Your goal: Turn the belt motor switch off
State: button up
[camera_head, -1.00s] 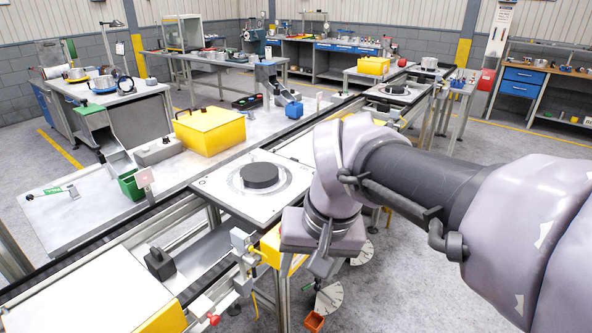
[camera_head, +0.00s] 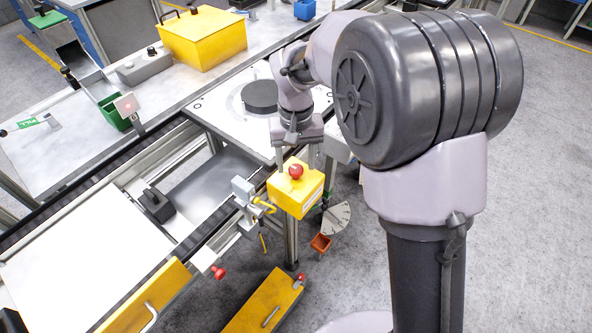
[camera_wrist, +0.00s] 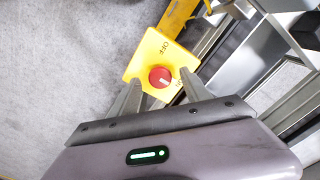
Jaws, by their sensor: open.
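The belt motor switch is a yellow box (camera_head: 292,196) with a round red knob (camera_head: 296,171) on top, beside the conveyor frame. In the wrist view the box (camera_wrist: 145,60) carries the words OFF and ON on opposite sides of the red knob (camera_wrist: 161,77). A small pale mark on the knob seems to lie toward the ON side. My gripper (camera_head: 298,160) is open and points down above the box. In the wrist view its fingers (camera_wrist: 160,74) lie on either side of the knob. I cannot tell whether they touch it.
A pallet with a black disc (camera_head: 260,96) sits on the conveyor just behind my gripper. A grey fitting with a yellow cable (camera_head: 243,190) is left of the switch. A yellow bin (camera_head: 202,38) and green box (camera_head: 113,112) stand on the bench. Open floor lies to the right.

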jog(key=shift+w+f, duration=0.1)
jog(key=shift+f, duration=0.7)
jog(key=shift+c, duration=0.3)
grip_shut()
